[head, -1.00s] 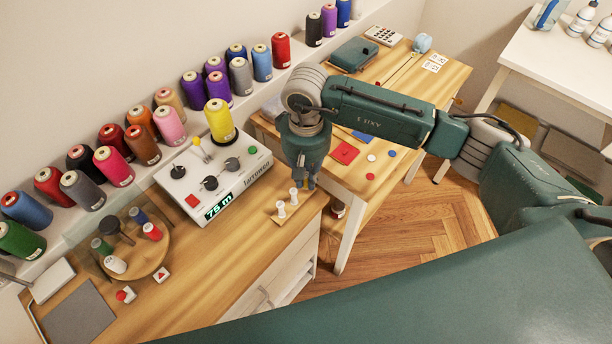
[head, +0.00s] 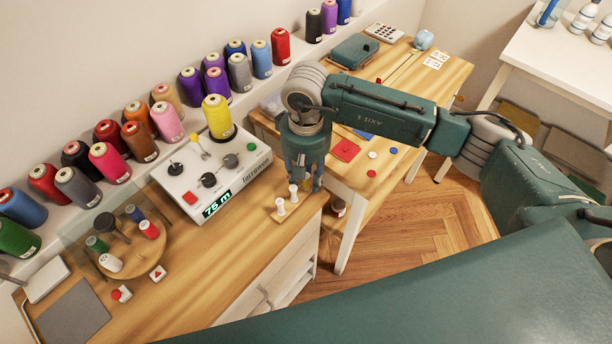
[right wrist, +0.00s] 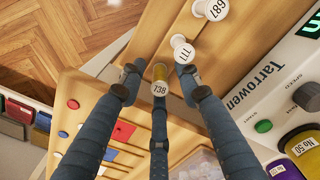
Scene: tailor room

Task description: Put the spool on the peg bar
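The peg bar (head: 273,214) lies at the front right edge of the wooden cabinet and carries two white spools, 777 (right wrist: 182,50) and 687 (right wrist: 211,9). In the right wrist view the yellow spool, 738 (right wrist: 160,79), stands in line with them at the bar's near end, label facing the camera. Its base is hidden, so I cannot tell how it sits on its peg. My right gripper (head: 305,183) points down there. Its fingers (right wrist: 158,88) are spread around the yellow spool with visible gaps at both sides. My left gripper is not in view.
A winder (head: 225,180) with a yellow cone stands left of the bar. A round wooden stand (head: 148,262) holds several small spools. Thread cones line the back ledge. A second table (head: 425,90) with red and blue pieces lies right of my gripper.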

